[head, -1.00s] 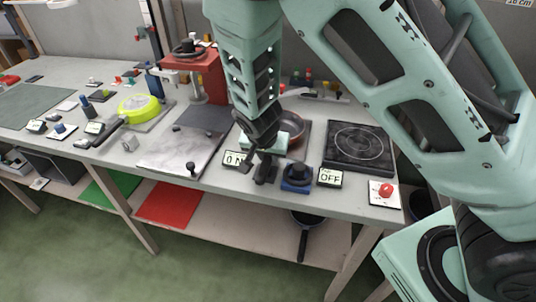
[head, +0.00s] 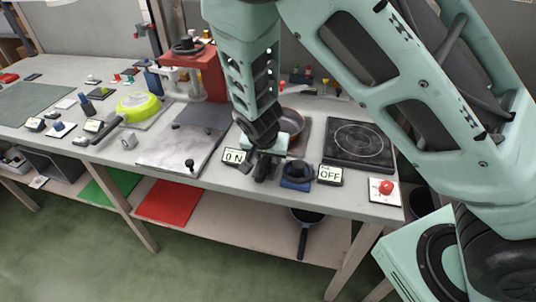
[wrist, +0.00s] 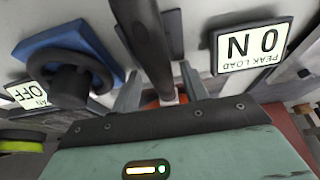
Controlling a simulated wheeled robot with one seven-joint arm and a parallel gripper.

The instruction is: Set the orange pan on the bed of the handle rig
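The orange pan (head: 293,121) sits on a reddish-brown plate at the back of the bench, partly hidden behind my arm. Its dark handle (wrist: 146,42) runs toward my gripper in the wrist view, with an orange bit showing between the fingers. My gripper (head: 263,172) is low over the bench's front part. In the wrist view its two fingers (wrist: 162,78) stand apart on either side of the handle, with some gap visible; contact is hard to tell. The red press-like stand (head: 208,77) at the back left may be the handle rig; its bed is not clear to me.
A blue-based dial (head: 296,173) and an OFF sign (head: 330,175) stand close right of my gripper; an ON sign (head: 234,157) is close left. A black hotplate (head: 357,143) and red button (head: 386,187) lie right.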

